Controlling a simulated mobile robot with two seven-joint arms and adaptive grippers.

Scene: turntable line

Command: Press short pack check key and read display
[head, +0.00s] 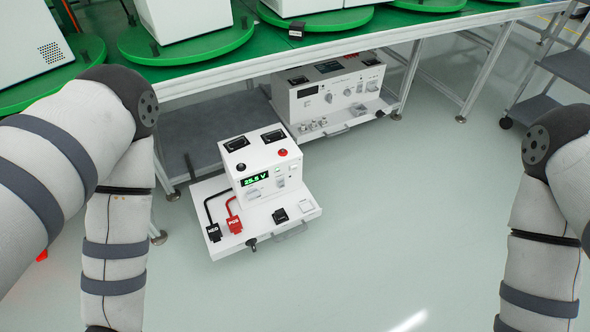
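A white pack tester (262,170) stands on a pulled-out white drawer board (303,214) below the bench. Its green display (255,180) reads what looks like 25.5 V. A few small light keys or switches sit right of the display on its front, too small to read. A black lead marked NEG (214,233) and a red lead marked POS (235,224) lie on the board at the left. My two arms come in from the left and right edges, bent downward. Neither gripper shows, and nothing of mine touches the tester.
A second white instrument (335,95) stands behind on a lower shelf under the bench. Green turntables (185,45) with white housings line the green bench top. A grey cart (550,85) stands at the far right. The floor in front and to the right is clear.

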